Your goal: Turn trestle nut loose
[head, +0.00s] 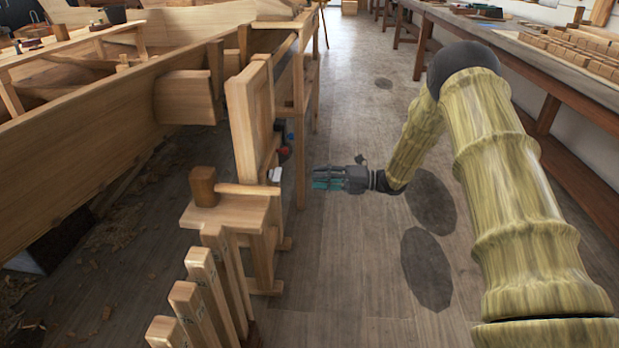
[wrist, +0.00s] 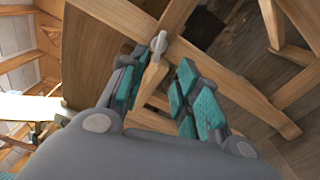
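A pale grey, wing-shaped nut (wrist: 158,46) sits on the wooden trestle (wrist: 205,62) in the wrist view, beyond and close to the tip of the left finger. My gripper (wrist: 168,68) has its two teal-padded fingers apart, with nothing held between them. I cannot tell whether a finger touches the nut. In the head view, my gripper (head: 318,179) points left toward the trestle (head: 259,212). A small whitish part (head: 275,174) shows on the trestle there, apart from the fingertips, and may be the nut.
The planked hull (head: 95,85) fills the left side. Several upright wooden pieces (head: 205,270) stand at the front near the trestle. A long workbench (head: 540,60) runs along the right. The floor (head: 345,260) between trestle and bench is clear.

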